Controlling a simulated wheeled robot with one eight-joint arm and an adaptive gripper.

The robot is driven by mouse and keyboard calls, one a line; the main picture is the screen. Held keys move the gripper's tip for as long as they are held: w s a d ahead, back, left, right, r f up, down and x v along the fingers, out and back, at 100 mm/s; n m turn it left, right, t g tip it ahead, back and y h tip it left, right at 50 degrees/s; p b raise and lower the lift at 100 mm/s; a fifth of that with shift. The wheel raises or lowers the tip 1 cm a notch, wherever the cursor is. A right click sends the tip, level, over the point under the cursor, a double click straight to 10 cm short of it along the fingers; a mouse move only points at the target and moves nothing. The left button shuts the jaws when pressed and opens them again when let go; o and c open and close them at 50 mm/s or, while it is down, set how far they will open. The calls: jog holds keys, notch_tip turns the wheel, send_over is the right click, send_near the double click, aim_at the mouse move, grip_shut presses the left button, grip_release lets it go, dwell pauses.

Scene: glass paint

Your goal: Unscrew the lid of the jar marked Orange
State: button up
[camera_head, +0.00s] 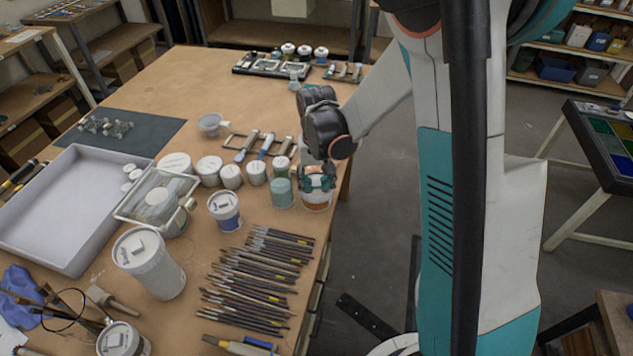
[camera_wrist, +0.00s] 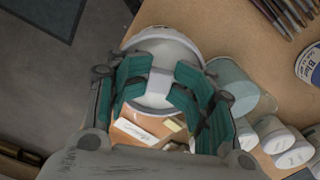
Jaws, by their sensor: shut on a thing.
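A jar with a white body and an orange band (camera_head: 314,206) stands near the right edge of the table. I take it for the Orange jar, but its lettering is not readable here. My gripper (camera_head: 317,183) is over its top, with the teal finger pads closed around it from both sides. In the wrist view my gripper (camera_wrist: 160,90) is shut on the pale round lid (camera_wrist: 168,47). An orange surface with a white label (camera_wrist: 135,130) shows below the lid. The fingers hide much of the rim, and I cannot tell whether the lid is loose.
A teal jar (camera_head: 282,193) stands close on the left of the held jar. White jars (camera_head: 209,170) continue the row leftward. Several brushes (camera_head: 258,275) lie in front, beside a blue-labelled jar (camera_head: 225,211). The table's right edge is close, with open floor beyond.

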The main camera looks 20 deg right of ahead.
jog(key=shift+f, duration=0.1)
dwell(0.3)
jog(key=shift+n+b, duration=0.45)
jog(key=shift+n, duration=2.15)
jog(key=n+b, duration=0.1)
jog(key=n, duration=0.4)
jog(key=shift+d+b, duration=0.1)
jog(key=shift+b, duration=0.3)
jog(key=n+b, duration=0.1)
jog(key=n, duration=0.4)
jog(key=shift+w, duration=0.1)
